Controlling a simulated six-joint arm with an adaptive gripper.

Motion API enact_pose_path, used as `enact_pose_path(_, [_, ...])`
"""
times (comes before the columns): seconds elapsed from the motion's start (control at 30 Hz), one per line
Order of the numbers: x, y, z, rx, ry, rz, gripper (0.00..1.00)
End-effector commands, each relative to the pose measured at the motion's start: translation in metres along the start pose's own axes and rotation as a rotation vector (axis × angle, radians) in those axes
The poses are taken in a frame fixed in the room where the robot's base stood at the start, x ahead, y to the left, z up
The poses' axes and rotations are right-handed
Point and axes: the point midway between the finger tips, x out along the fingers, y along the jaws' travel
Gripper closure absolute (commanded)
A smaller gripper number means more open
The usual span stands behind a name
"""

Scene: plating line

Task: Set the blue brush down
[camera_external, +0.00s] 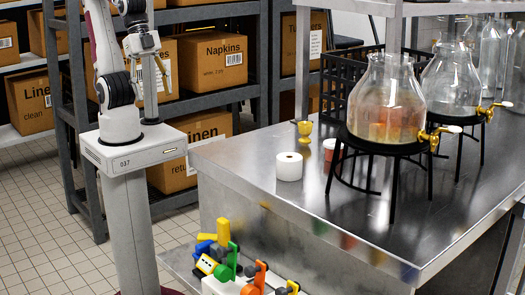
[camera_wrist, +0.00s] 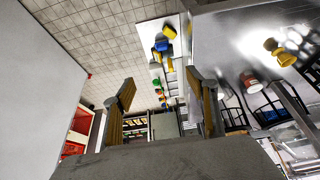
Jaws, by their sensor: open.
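Blue pieces (camera_external: 206,237) lie among coloured items on a low white tray (camera_external: 214,286) at the bottom of the external view. I cannot tell which blue piece is the brush. My gripper (camera_wrist: 161,77) is open, with its two tan fingers wide apart and nothing between them.
The steel table (camera_external: 245,165) carries a white roll (camera_external: 289,167), a small gold cup (camera_external: 303,130) and glass dispensers (camera_external: 386,98) on black stands. Grey shelving with cardboard boxes (camera_external: 212,62) stands behind my arm. The table's near left corner is clear.

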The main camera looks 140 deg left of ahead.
Motion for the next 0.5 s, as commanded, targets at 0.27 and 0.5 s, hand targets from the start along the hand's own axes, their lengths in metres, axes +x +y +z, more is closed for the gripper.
enact_pose_path(0.27, [-0.018,0.0,0.03,0.0,0.054,0.001,0.42])
enact_pose_path(0.5, [-0.022,0.0,0.041,0.0,0.071,0.001,0.42])
